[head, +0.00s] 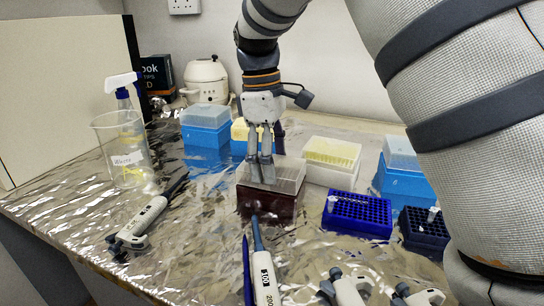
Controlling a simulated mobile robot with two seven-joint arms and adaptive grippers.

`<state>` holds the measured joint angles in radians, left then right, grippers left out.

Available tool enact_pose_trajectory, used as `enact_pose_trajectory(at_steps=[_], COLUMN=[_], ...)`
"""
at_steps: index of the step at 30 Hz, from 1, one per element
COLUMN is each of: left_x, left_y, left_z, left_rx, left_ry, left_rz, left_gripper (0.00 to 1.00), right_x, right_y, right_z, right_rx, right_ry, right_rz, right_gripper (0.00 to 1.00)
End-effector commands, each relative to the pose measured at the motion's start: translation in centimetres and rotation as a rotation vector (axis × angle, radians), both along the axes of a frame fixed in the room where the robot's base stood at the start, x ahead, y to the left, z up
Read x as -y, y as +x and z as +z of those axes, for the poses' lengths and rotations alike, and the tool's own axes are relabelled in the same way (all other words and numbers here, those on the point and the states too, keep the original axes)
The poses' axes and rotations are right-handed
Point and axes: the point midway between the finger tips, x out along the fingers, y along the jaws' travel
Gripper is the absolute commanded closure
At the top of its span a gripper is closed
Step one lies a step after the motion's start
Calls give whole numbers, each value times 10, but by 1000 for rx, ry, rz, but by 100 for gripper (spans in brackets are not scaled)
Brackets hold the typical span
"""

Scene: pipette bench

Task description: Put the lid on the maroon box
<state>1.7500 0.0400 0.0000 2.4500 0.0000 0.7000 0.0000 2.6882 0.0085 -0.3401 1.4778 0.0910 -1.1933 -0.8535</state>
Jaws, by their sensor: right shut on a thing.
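The maroon box (262,206) stands on the foil-covered bench near the middle of the head view. A clear, translucent lid (288,174) is at its top, reaching slightly past the box to the right. I cannot tell whether the lid sits fully down on the rim. My right gripper (261,178) points down from above, its fingertips at the lid and partly covering it. It is shut on the lid. My left gripper is not in view.
Blue lidded boxes (205,140) and a white box of yellow tips (331,168) stand behind. A blue tube rack (358,217) is close on the right. A beaker (122,160) stands left. Pipettes lie left (148,217) and in front (264,277).

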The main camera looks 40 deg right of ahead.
Motion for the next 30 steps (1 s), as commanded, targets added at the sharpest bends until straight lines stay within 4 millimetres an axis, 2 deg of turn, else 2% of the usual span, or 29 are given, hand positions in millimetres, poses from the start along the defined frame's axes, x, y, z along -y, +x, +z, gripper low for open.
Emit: enact_pose_trajectory(at_steps=[9,10,12,13,23,26,30], left_x=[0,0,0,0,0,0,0], left_y=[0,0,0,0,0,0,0], left_z=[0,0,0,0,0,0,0], left_rx=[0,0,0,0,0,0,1], left_ry=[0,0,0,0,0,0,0], left_rz=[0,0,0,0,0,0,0], left_gripper=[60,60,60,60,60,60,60], right_x=[0,0,0,0,0,-1,-3], right_y=[0,0,0,0,0,2,6], right_z=[-1,-1,-1,-1,0,12,49], right_rx=[1,1,1,1,1,4,8], right_ry=[0,0,0,0,0,0,1], right_rz=[0,0,0,0,0,1,0], right_gripper=[49,26,10,7,7,7,7])
